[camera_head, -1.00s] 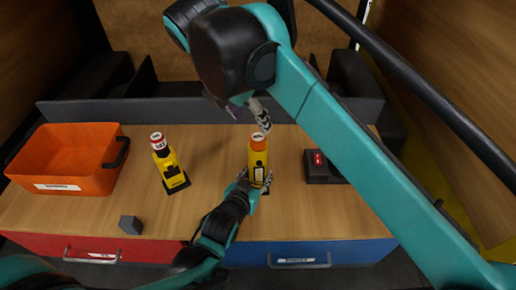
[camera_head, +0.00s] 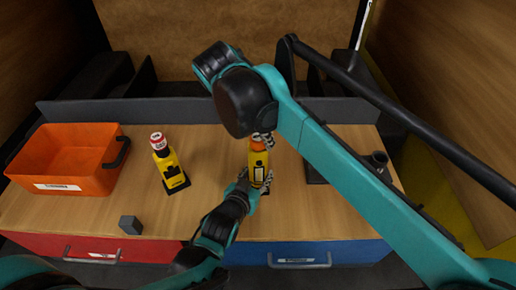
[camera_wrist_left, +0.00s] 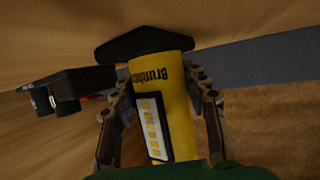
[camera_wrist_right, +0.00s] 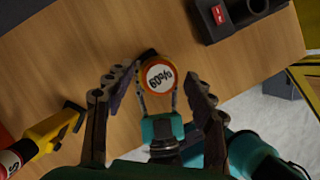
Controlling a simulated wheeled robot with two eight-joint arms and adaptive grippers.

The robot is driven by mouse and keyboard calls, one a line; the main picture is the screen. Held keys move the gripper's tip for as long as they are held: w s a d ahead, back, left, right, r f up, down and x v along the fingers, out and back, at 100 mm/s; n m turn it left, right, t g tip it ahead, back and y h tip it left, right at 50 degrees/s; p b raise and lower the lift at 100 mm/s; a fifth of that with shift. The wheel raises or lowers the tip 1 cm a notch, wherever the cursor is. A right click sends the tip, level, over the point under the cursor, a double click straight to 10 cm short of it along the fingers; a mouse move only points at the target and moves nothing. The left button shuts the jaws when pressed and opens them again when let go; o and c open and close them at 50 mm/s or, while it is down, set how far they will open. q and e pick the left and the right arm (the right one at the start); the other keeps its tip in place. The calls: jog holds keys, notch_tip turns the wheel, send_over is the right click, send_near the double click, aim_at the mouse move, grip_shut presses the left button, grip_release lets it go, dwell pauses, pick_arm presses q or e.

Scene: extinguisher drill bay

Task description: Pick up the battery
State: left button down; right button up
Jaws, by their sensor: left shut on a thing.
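A yellow tool (camera_head: 257,172) stands upright on the bench with its black base down. Its round orange top (camera_head: 257,146) carries a "60%" label, clear in the right wrist view (camera_wrist_right: 159,76); I cannot tell from the frames where the battery ends and the tool begins. My left gripper (camera_head: 258,183) is shut on the yellow body, with a finger on each side in the left wrist view (camera_wrist_left: 160,95). My right gripper (camera_head: 263,138) is open over the orange top. In the right wrist view its fingers (camera_wrist_right: 156,98) flank the top with gaps on both sides.
A second yellow tool (camera_head: 168,168) with a red-and-white top stands to the left. An orange bin (camera_head: 75,165) is at far left, and a small dark cube (camera_head: 130,224) lies near the front edge. A black unit with a red switch (camera_wrist_right: 222,22) stands at right, partly behind my right arm.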

grip_shut()
pick_arm(q)
jog(key=c, duration=0.7)
grip_release()
pick_arm(e)
notch_tip(320, 180, up, 10)
pick_arm(q)
jog(key=shift+v, duration=5.95)
